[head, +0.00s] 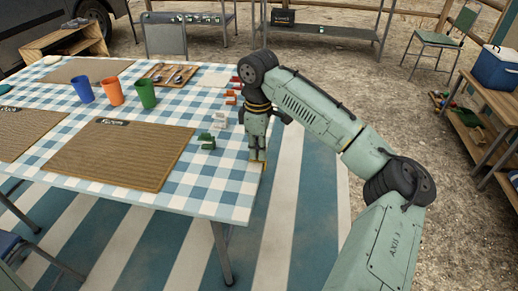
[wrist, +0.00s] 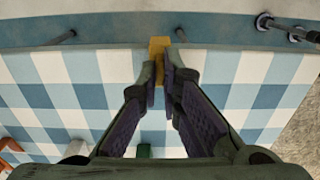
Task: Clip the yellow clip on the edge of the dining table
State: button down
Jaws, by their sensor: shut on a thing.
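The yellow clip (head: 263,162) is at the near right edge of the dining table (head: 225,190), which has a blue and white checked cloth. In the wrist view the clip (wrist: 158,46) sits between the fingertips of my gripper (wrist: 160,72) and overlaps the line of the table edge. My gripper (head: 257,155) points down and is shut on the clip. The fingers hide part of the clip, and I cannot tell whether its jaws straddle the edge.
Green (head: 207,141), white (head: 220,119) and red (head: 231,98) clips stand along the table's right side. Placemats, a blue cup (head: 83,89), an orange cup (head: 113,91), a green cup (head: 146,93) and a cutlery tray (head: 169,75) are further left. The striped rug (head: 310,200) beside the table is clear.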

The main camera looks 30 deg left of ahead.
jog(key=c, duration=1.7)
grip_release()
